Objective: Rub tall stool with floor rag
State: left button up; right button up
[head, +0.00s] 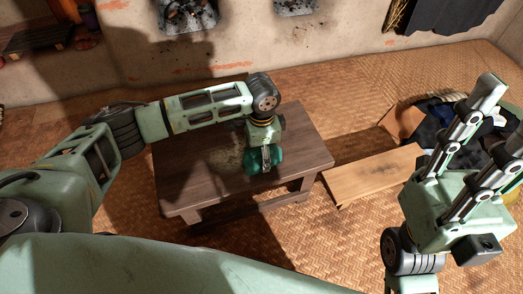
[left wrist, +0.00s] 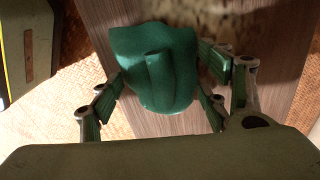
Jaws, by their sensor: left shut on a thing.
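The green floor rag (left wrist: 155,65) is pinched between the fingers of my left gripper (left wrist: 160,90) in the left wrist view. In the head view my left gripper (head: 263,158) holds the rag (head: 254,165) over the right part of a dark brown, table-like wooden stool (head: 185,180). Whether the rag touches the top, I cannot tell. A dull, dusty patch (head: 227,158) shows on the stool top, left of the rag. The stool top also fills much of the left wrist view (left wrist: 280,50). My right gripper (head: 500,115) is raised at the right, fingers apart and empty.
A lower, lighter wooden bench (head: 372,172) with dark marks stands right of the stool. Beyond it is a box (head: 403,120) with dark cloths (head: 438,115). Woven matting (head: 345,85) covers the floor, with free room behind the stool. Dark plates hang on the wall.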

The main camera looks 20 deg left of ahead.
pick_arm(q)
jog(key=shift+f, duration=0.75)
